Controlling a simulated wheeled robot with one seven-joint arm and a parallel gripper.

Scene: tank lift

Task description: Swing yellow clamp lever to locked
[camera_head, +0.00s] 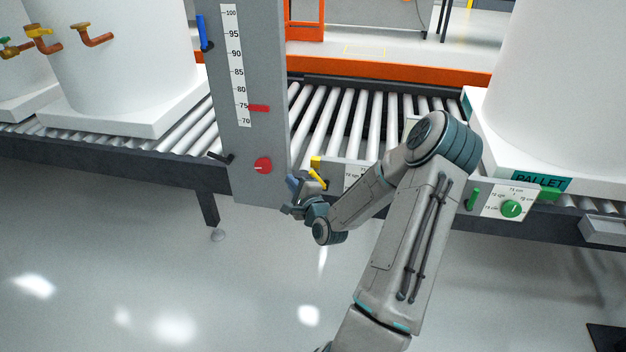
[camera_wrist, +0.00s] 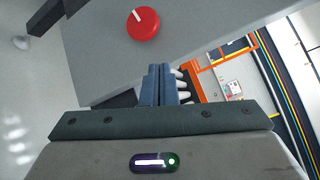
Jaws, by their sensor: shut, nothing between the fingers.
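The yellow clamp lever (camera_head: 317,168) is a small yellow piece at the conveyor's front edge, just right of the grey scale column. Part of it lies close to my gripper and arm, and I cannot tell whether they touch. My gripper (camera_head: 293,183) is at the column's lower right edge, just left of the lever. In the wrist view, the blue fingers of my gripper (camera_wrist: 160,72) are together with nothing between them. The lever cannot be made out in the wrist view.
The grey column (camera_head: 258,110) carries a red knob (camera_head: 263,165), a blue handle (camera_head: 203,32) and a height scale with a red pointer (camera_head: 259,108). Rollers (camera_head: 345,115) run behind. A panel with a green knob (camera_head: 511,208) is at right. The front floor is open.

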